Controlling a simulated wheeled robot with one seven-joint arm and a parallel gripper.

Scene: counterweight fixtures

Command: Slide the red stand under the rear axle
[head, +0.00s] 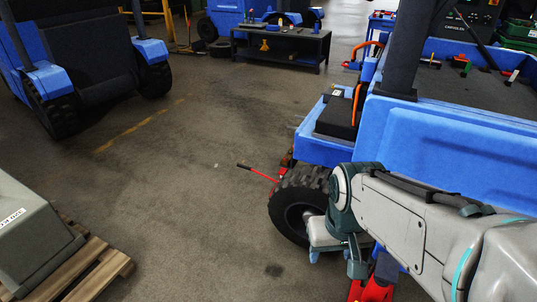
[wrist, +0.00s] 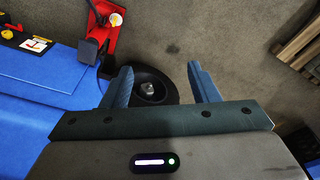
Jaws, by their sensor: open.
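A red piece that looks like the red stand (head: 371,290) shows at the bottom of the head view, below my arm and partly cut off. In the wrist view a red frame (wrist: 101,32), likely the same stand, is at the upper left beside the blue body. My gripper (head: 335,258) points down beside the black wheel (head: 290,211) of the blue vehicle (head: 455,135). In the wrist view my gripper (wrist: 162,84) has its fingers spread, with the wheel hub visible beyond them. Nothing is between the fingertips. The axle is hidden.
A red-handled tool (head: 258,172) leans by the far side of the wheel. A wooden pallet (head: 100,266) with a grey box (head: 32,235) is at the lower left. A dark workbench (head: 280,42) stands at the back. The floor between is clear.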

